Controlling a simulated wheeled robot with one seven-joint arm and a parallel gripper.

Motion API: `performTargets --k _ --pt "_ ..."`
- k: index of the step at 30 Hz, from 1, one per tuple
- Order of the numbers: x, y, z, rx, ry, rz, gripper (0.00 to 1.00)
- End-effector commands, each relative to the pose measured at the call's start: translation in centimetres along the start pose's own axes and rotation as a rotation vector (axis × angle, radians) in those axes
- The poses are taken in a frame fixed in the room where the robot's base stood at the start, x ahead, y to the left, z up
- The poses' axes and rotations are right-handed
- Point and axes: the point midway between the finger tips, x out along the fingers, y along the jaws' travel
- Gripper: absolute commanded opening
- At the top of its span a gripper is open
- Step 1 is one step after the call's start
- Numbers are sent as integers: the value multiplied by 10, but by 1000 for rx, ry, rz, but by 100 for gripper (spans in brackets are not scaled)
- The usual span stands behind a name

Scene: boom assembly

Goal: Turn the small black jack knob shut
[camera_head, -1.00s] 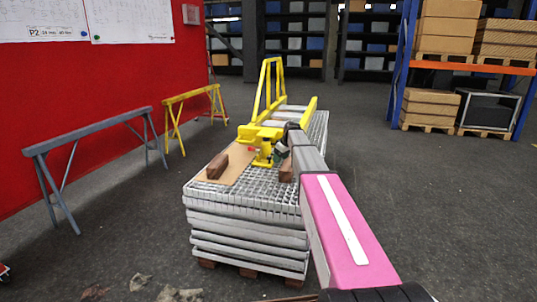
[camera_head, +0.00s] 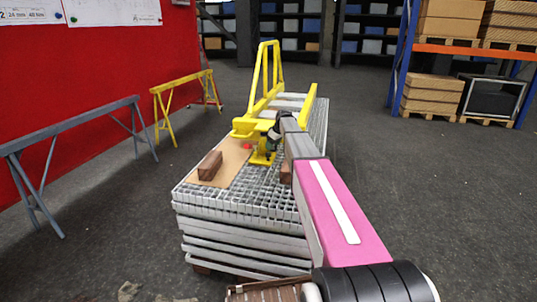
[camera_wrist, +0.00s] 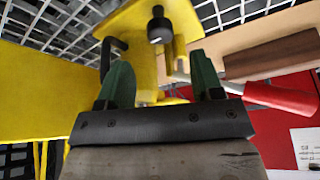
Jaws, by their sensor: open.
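The yellow jack (camera_head: 262,158) stands on the metal grating, under the end of the yellow boom (camera_head: 252,127). My gripper (camera_head: 273,144) is beside the jack and small in the head view. In the wrist view its two green fingers (camera_wrist: 162,80) are apart, with yellow jack parts between and beyond them. A small black knob-like cylinder (camera_wrist: 158,25) with a pale end shows beyond the fingertips, apart from them. I cannot tell for sure that it is the jack knob. A red handle (camera_wrist: 283,98) lies right of the fingers.
A wooden block (camera_head: 210,165) lies on a brown board (camera_head: 232,168) on the stacked gratings (camera_head: 240,222). Another block (camera_head: 286,172) is close to my arm. Grey (camera_head: 75,127) and yellow (camera_head: 183,90) trestles stand left. The floor at right is clear.

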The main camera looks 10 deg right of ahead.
Motion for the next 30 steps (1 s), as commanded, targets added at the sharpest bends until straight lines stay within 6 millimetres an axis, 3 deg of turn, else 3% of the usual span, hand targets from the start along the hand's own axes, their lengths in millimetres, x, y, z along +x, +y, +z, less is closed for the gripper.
performTargets --k 3,10,15,24,25,29,30 --pt "24 1 0 0 -1 -2 60" --pt "56 0 -1 0 -1 -1 60" --pt "67 0 -1 0 1 0 60" --pt "69 0 0 0 1 0 60" --pt "69 0 0 0 0 0 57" --pt "69 0 0 0 0 0 15" --pt "69 0 0 0 0 0 12"
